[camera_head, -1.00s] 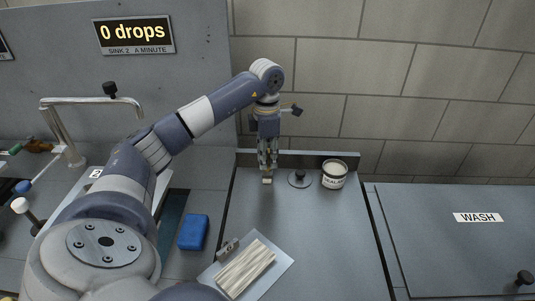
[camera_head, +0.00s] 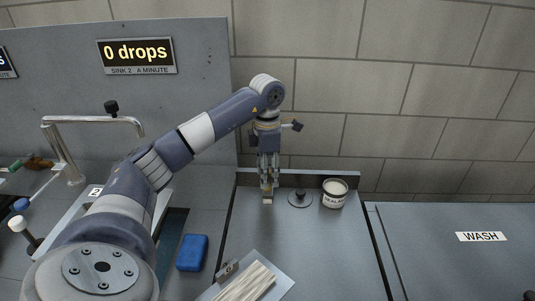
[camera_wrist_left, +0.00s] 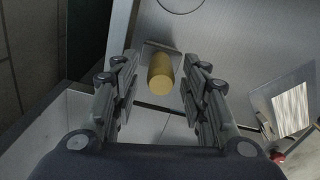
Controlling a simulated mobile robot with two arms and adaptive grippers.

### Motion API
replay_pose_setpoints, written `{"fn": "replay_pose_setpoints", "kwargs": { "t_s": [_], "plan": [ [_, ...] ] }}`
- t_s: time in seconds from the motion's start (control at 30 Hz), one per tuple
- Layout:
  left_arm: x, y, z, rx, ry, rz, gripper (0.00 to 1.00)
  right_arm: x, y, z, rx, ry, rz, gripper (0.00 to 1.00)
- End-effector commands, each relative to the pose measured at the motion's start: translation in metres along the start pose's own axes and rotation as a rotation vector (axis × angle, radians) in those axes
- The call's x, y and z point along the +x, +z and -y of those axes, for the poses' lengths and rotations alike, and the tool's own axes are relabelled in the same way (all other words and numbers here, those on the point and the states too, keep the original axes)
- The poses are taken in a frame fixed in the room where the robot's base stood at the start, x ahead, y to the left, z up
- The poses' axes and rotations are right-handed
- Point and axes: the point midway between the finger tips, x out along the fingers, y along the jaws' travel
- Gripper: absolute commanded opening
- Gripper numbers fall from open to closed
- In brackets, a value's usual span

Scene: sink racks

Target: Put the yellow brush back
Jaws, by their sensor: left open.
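My left gripper (camera_head: 268,188) points straight down near the back of the grey counter, left of a round black-knobbed lid. In the left wrist view, my left gripper (camera_wrist_left: 161,88) is open, with a finger on each side of a yellow cylindrical thing (camera_wrist_left: 161,75). This may be the yellow brush seen end-on; bristles do not show. There seem to be gaps between it and both fingers. In the head view the fingers mostly hide it, and a small pale block (camera_head: 267,201) shows at the fingertips. My right gripper is not in view.
A labelled white pot (camera_head: 335,194) and the knobbed lid (camera_head: 300,198) stand right of the gripper. A blue block (camera_head: 192,252) lies to the front left. A tray (camera_head: 279,286) with a pale striped bundle is in front. The mid-counter is clear.

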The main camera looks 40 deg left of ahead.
Motion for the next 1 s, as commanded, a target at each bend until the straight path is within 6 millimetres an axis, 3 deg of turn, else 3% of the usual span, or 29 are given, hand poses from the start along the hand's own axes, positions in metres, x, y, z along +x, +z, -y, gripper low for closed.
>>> {"fn": "replay_pose_setpoints", "kwargs": {
  "t_s": [0.3,0.5,0.7,1.0],
  "plan": [
    [-0.069,0.000,-0.001,-0.001,0.005,0.003,0.41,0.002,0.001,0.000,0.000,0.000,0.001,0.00],
    [-0.095,0.000,-0.001,-0.002,0.003,0.001,0.41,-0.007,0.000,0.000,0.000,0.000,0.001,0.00],
    [-0.106,0.000,0.000,-0.001,0.001,0.000,0.41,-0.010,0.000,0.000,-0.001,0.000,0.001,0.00],
    [-0.106,0.000,0.000,-0.001,0.000,0.000,0.41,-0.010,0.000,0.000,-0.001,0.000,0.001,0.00]
  ]
}}
